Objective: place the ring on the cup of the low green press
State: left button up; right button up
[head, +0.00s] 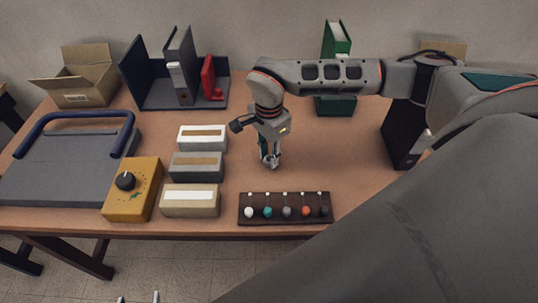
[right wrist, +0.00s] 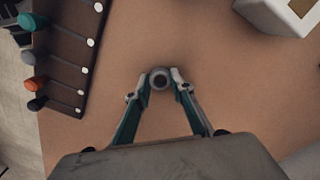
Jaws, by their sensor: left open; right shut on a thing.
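My right gripper (head: 270,163) points down over the middle of the table and is shut on a small grey ring (right wrist: 160,84). In the right wrist view the ring sits between the two fingertips, its dark hole facing the camera. A green upright thing (head: 336,38) with a white face stands at the back, and a dark green block (head: 335,105) shows below my arm. My arm hides what lies between them, so I cannot tell whether they are one press. No cup is visible. My left gripper (head: 138,298) shows only its two open fingertips at the bottom edge.
Three boxes (head: 197,167) and a yellow dial box (head: 132,188) stand left of my right gripper. A dark rack with coloured knobs (head: 285,220) lies at the front edge. Upright grey and red things (head: 207,78) and an open carton (head: 78,85) stand behind. A dark case (head: 400,138) stands right.

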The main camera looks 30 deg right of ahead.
jog(key=shift+f, duration=0.25)
jog(key=o, duration=0.4)
jog(key=shift+f, duration=0.1)
jog(key=o, duration=0.4)
